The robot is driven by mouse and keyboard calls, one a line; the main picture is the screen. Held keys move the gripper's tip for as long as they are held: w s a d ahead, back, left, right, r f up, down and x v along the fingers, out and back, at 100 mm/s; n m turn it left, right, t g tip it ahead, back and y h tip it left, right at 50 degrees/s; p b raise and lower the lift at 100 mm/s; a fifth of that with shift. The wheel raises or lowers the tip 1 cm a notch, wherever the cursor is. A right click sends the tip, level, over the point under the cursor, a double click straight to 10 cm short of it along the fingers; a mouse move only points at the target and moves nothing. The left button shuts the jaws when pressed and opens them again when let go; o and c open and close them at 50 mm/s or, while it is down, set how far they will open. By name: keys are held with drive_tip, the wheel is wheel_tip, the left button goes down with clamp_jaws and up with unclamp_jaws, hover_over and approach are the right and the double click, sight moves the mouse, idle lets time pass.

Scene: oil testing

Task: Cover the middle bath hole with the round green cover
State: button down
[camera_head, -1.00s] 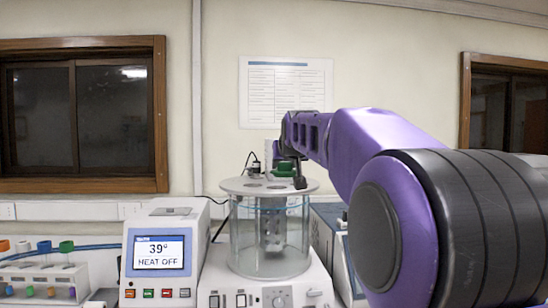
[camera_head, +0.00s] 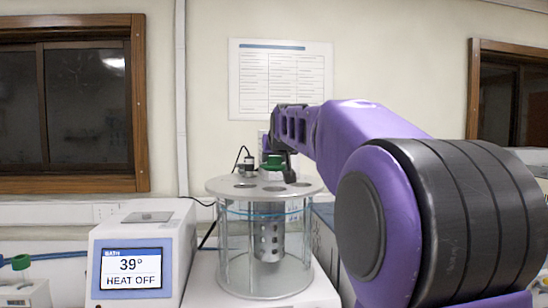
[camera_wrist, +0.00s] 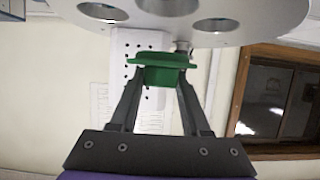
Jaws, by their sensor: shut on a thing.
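The round green cover (camera_head: 272,163) is held by my gripper (camera_head: 277,157) just above the bath's round metal lid (camera_head: 214,186). In the wrist view my gripper (camera_wrist: 159,82) is shut on the green cover (camera_wrist: 160,74), with a finger on each side. The glass bath (camera_head: 237,250) stands below the lid. The middle bath hole (camera_head: 273,189) shows open in the lid's front part, between a left and a right hole. The cover appears above and slightly behind it, apart from the lid. The wrist view shows parts of several holes and the lid (camera_wrist: 255,12).
A small black-and-silver fitting with a cable (camera_head: 248,164) stands on the lid's back left, close to the cover. A heater unit reading 39° (camera_head: 140,255) is left of the bath. A poster (camera_head: 281,80) hangs on the wall behind.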

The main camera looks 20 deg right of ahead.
drive_tip(key=shift+f+b, duration=1.7)
drive_tip(key=shift+f, duration=0.65)
drive_tip(key=shift+s+f+b, duration=0.1)
drive_tip(key=shift+f+b, duration=0.25)
drive_tip(key=shift+f, duration=0.15)
drive_tip(key=c, duration=0.7)
unclamp_jaws()
drive_tip(key=shift+o, duration=0.2)
drive_tip(key=shift+s, duration=0.1)
approach(282, 168)
drive_tip(key=shift+w+f, duration=1.1)
drive_tip(key=shift+f, duration=0.2)
drive_tip(key=shift+a+b, duration=0.4)
drive_tip(key=shift+w, duration=0.1)
